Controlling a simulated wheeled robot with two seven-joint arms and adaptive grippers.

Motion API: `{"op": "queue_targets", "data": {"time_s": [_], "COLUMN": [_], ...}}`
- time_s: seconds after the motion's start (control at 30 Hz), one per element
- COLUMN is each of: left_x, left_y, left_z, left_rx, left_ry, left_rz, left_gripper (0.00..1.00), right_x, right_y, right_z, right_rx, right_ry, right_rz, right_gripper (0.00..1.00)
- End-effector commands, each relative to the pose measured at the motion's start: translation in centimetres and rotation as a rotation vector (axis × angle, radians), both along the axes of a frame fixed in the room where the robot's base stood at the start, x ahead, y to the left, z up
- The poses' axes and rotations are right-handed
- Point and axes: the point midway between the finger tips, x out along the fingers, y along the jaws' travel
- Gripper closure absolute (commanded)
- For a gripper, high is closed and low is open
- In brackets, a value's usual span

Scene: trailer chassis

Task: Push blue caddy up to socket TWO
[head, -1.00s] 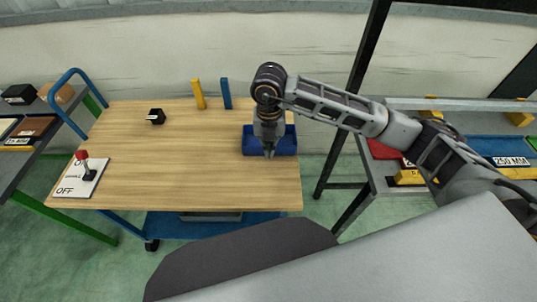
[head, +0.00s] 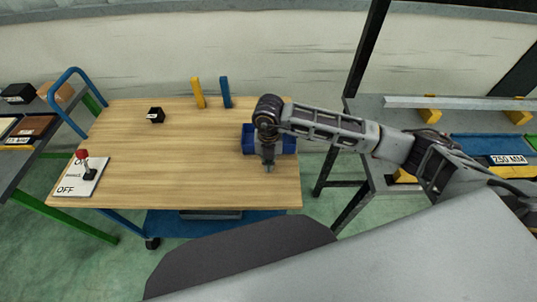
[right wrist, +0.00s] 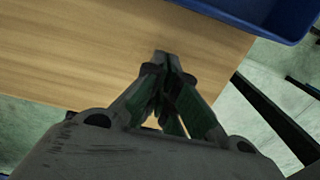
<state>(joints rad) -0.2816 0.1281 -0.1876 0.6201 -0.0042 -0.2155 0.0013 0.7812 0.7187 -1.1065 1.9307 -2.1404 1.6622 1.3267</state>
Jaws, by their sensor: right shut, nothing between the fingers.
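The blue caddy (head: 248,141) stands on the wooden table near its right edge, partly hidden behind my right gripper and arm. Its rim shows at the top right of the right wrist view (right wrist: 258,17). My right gripper (head: 268,168) points down on the near side of the caddy, shut and empty. In the right wrist view its closed fingertips (right wrist: 168,58) are over bare wood, apart from the caddy. No socket marked TWO is readable. A small black block (head: 156,115) with an unreadable white label sits at the far left of the table. My left gripper is out of view.
A yellow post (head: 198,93) and a blue post (head: 225,93) stand at the table's back edge. A switch panel (head: 78,180) with a red-topped lever lies at the left. The table's middle (head: 180,160) is clear. A shelf rack (head: 400,185) stands to the right.

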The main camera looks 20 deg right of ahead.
Motion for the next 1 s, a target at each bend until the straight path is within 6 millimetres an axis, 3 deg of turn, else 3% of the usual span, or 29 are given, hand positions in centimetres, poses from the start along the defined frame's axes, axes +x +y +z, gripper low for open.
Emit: {"op": "queue_targets", "data": {"time_s": [0.1,0.5,1.0], "left_x": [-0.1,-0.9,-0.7], "left_y": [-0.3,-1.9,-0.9], "left_z": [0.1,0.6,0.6], "left_rx": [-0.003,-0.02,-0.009], "left_ry": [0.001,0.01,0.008], "left_rz": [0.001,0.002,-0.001], "left_gripper": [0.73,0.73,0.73], "right_x": [0.2,3.4,3.8], "right_y": [-0.1,-1.0,-1.1], "right_z": [-1.3,-1.1,-1.2], "right_rx": [-0.001,-0.001,0.0], "right_ry": [0.001,0.0,0.001], "right_rz": [0.0,0.001,0.001], "right_gripper": [1.0,1.0,1.0]}}
